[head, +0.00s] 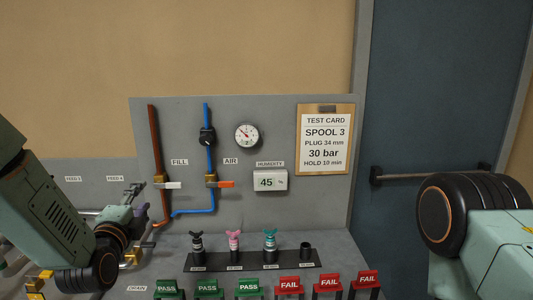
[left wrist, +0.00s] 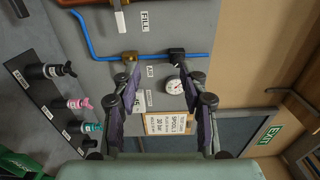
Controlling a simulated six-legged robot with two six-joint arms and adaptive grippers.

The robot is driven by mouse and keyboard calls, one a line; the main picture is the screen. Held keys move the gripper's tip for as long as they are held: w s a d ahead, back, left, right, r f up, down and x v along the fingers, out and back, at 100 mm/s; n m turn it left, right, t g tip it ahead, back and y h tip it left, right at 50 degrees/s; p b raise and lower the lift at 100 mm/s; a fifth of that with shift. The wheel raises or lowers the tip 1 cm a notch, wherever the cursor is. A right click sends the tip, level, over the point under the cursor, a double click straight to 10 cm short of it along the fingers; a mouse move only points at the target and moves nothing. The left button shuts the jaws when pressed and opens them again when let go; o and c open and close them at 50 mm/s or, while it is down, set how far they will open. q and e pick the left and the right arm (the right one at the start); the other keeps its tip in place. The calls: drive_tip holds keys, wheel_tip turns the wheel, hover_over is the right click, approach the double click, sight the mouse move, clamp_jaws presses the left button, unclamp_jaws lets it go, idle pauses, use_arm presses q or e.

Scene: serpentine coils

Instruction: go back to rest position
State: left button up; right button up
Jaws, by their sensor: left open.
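My left gripper (head: 133,192) is at the left in the head view, small and partly hidden by my own arm. In the left wrist view my left gripper (left wrist: 155,72) shows its two dark fingers spread wide apart, with nothing between them. It points at the grey panel (head: 282,125), where the blue pipe (left wrist: 153,56) and the round gauge (left wrist: 174,87) are seen beyond the fingers. My right arm (head: 480,230) enters at the right edge of the head view; its gripper is out of frame.
The panel carries a red-brown pipe (head: 156,150), a humidity display (head: 270,181) and a test card (head: 324,138). Below stand a black rack (head: 305,265) with plugs and several green PASS and red FAIL signs (head: 327,278). A blue-grey door (head: 430,100) is at the right.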

use_arm(q)
drive_tip(key=s+d+f+n+g+b, duration=0.1)
drive_tip(key=s+f+n+g+b, duration=0.3)
drive_tip(key=f, duration=0.6)
drive_tip(key=s+d+f+n+g+h+b, duration=0.1)
drive_tip(key=s+d+f+n+g, duration=0.15)
drive_tip(key=s+f+n, duration=0.65)
drive_tip(key=s+f+n+g+b, duration=0.2)
drive_tip(key=s+f+g, duration=0.1)
drive_tip(key=f, duration=0.9)
drive_tip(key=s+d+f+n+g+b, duration=0.1)
drive_tip(key=s+f+g+b, duration=0.3)
drive_tip(key=s+f, duration=0.7)
drive_tip(key=s+d+f+n+g+b, duration=0.1)
drive_tip(key=s+f+g+b, duration=0.3)
drive_tip(key=s+f+b, duration=0.5)
drive_tip(key=s+f+n, duration=0.1)
drive_tip(key=s+f, duration=0.2)
drive_tip(key=s, duration=0.5)
drive_tip(key=shift+d+f, duration=0.15)
drive_tip(key=shift+d, duration=0.15)
use_arm(e)
wheel_tip(320, 180, down, 20)
drive_tip(key=shift+w, duration=0.25)
use_arm(q)
drive_tip(key=shift+w+g, duration=0.1)
drive_tip(key=shift+g, duration=0.15)
use_arm(e)
drive_tip(key=shift+a, duration=0.15)
